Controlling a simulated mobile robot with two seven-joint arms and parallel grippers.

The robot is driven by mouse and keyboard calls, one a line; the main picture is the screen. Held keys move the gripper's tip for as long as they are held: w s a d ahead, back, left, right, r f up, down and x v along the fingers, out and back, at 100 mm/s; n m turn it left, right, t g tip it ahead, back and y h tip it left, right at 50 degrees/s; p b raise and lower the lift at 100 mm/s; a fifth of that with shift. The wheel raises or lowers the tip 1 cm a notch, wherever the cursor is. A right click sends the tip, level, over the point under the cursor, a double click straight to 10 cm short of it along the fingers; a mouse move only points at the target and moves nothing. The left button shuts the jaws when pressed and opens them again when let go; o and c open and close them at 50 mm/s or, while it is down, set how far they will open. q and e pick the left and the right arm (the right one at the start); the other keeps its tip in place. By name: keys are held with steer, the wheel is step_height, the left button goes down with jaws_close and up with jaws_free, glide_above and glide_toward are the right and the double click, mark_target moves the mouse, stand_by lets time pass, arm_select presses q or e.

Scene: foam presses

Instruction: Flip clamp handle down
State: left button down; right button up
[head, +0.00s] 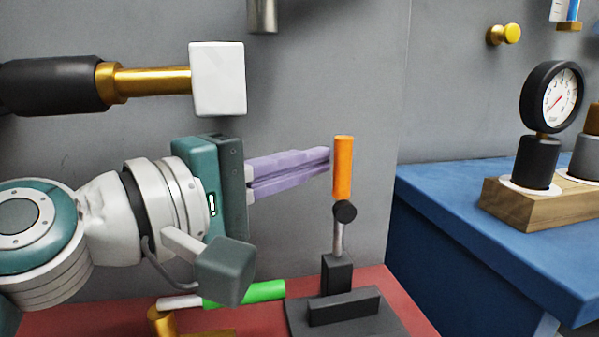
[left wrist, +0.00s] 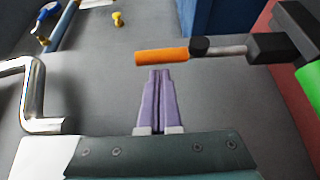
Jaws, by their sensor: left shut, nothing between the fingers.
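The clamp handle (head: 342,168) is an orange cylinder standing upright above a black pivot (head: 345,212) in the head view. Below it, a metal rod runs down to the black clamp base (head: 337,272). My left gripper (head: 328,158) has purple fingers that point right, with their tips at the handle's left side. The fingers are together with nothing between them. In the left wrist view the finger tips (left wrist: 159,72) are just below the orange handle (left wrist: 162,56); whether they touch it is hard to tell. My right gripper is in neither view.
The clamp stands on a red table (head: 388,292). A green-handled tool (head: 262,291) lies left of the base. A blue bench (head: 450,222) at right carries a pressure gauge (head: 557,98) on a wooden block. A white block on a brass rod (head: 218,80) juts out above my gripper.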

arm_select(q)
steer(key=shift+w+d, duration=0.3)
